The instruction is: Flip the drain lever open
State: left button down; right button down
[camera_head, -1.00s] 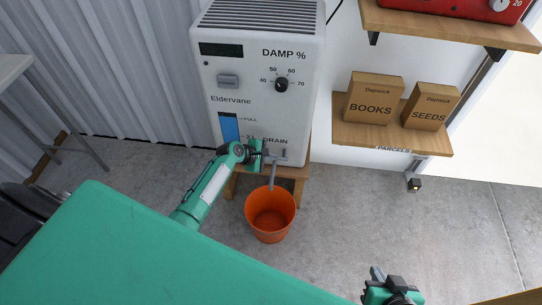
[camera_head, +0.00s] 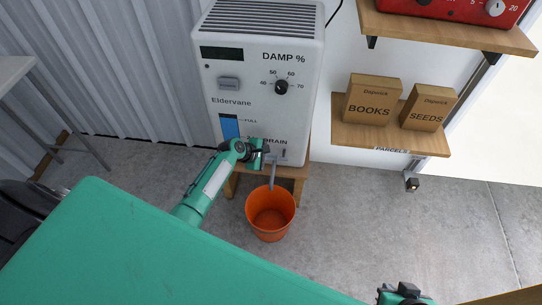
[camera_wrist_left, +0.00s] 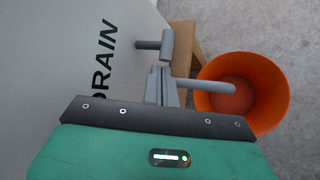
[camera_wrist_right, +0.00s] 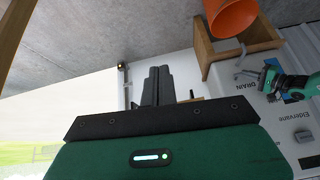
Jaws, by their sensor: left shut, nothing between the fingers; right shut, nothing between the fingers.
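The white dehumidifier (camera_head: 262,95) stands on a wooden stand, with DRAIN lettered low on its front. Its grey drain lever (camera_head: 283,153) sticks out beside that lettering, above a grey spout (camera_head: 272,176). In the left wrist view the lever (camera_wrist_left: 166,43) shows as a stem with a cross bar, and the spout (camera_wrist_left: 205,87) points toward the bucket. My left gripper (camera_head: 265,152) is shut and empty, just left of the lever; its fingertips (camera_wrist_left: 161,84) look close to it, but contact cannot be told. My right gripper (camera_wrist_right: 157,88) is shut and empty, away from the dehumidifier.
An orange bucket (camera_head: 270,222) stands on the floor below the spout. The wooden stand (camera_head: 298,180) is behind it. A wall shelf (camera_head: 362,136) with boxes marked BOOKS (camera_head: 372,98) and SEEDS (camera_head: 429,107) is at right. The concrete floor right of the bucket is clear.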

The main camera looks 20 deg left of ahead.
pick_arm(q)
jog(key=shift+r+g+p, duration=0.3)
jog(key=shift+r+p, duration=0.05)
jog(key=shift+p, duration=0.9)
pick_arm(e)
jog(key=shift+s+d+f+g+h, duration=0.25)
jog(key=shift+s+d+g, duration=0.15)
jog(key=shift+d+g, duration=0.2)
jog(key=shift+s+d+f+g+h, duration=0.25)
jog(key=shift+s+d+g, duration=0.1)
jog(key=shift+d+g, duration=0.2)
pick_arm(q)
jog(key=r+p, duration=0.1)
jog(key=p, duration=0.2)
jog(key=shift+r, duration=0.35)
pick_arm(e)
jog(key=shift+w+f, duration=0.25)
jog(key=shift+f, duration=0.35)
jog(key=shift+f, duration=0.15)
